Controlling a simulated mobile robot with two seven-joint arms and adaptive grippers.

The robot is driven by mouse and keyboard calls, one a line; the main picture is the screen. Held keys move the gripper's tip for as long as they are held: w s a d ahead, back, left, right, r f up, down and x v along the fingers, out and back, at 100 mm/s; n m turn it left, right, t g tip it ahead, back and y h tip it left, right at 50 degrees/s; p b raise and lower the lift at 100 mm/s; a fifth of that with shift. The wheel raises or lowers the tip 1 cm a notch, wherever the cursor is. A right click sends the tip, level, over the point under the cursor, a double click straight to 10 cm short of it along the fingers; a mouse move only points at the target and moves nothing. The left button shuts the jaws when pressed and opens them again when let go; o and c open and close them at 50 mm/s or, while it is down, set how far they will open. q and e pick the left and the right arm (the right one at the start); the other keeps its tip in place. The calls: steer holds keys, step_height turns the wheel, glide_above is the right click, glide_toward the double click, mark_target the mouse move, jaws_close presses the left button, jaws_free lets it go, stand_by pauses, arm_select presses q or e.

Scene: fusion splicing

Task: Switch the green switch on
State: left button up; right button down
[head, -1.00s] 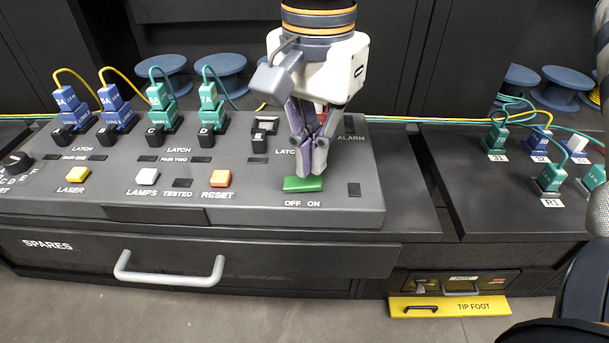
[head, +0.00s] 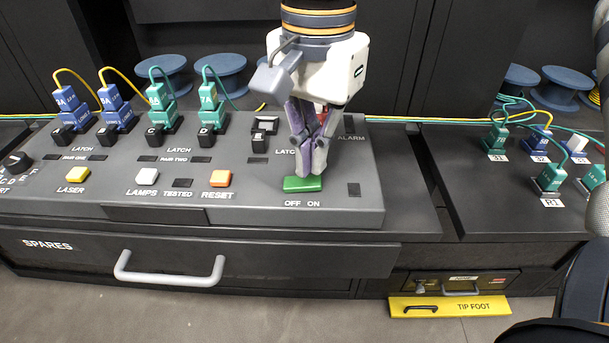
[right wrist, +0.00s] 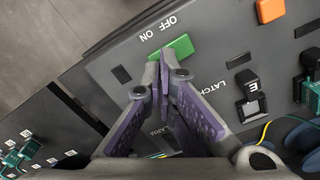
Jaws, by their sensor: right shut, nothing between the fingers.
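The green switch (head: 302,185) is a rocker on the sloped grey console, with OFF printed below its left half and ON below its right half. My right gripper (head: 314,173) points down with its fingers shut and empty. Its tips are at the ON end of the switch, touching or just above it; I cannot tell which. In the right wrist view the shut fingertips (right wrist: 161,58) overlap the ON end of the green switch (right wrist: 181,46), hiding part of it. The tilt of the rocker is hard to make out. My left gripper is not in view.
The orange RESET button (head: 221,178), white LAMPS button (head: 147,176) and yellow LASER button (head: 78,174) lie left of the switch. A black latch (head: 261,142) stands behind. A small dark window (head: 354,190) is right of the switch. The console front there is clear.

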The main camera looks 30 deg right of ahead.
mark_target(314, 180)
steer(key=shift+f, duration=1.25)
stand_by(0.3)
steer(key=shift+r, duration=3.55)
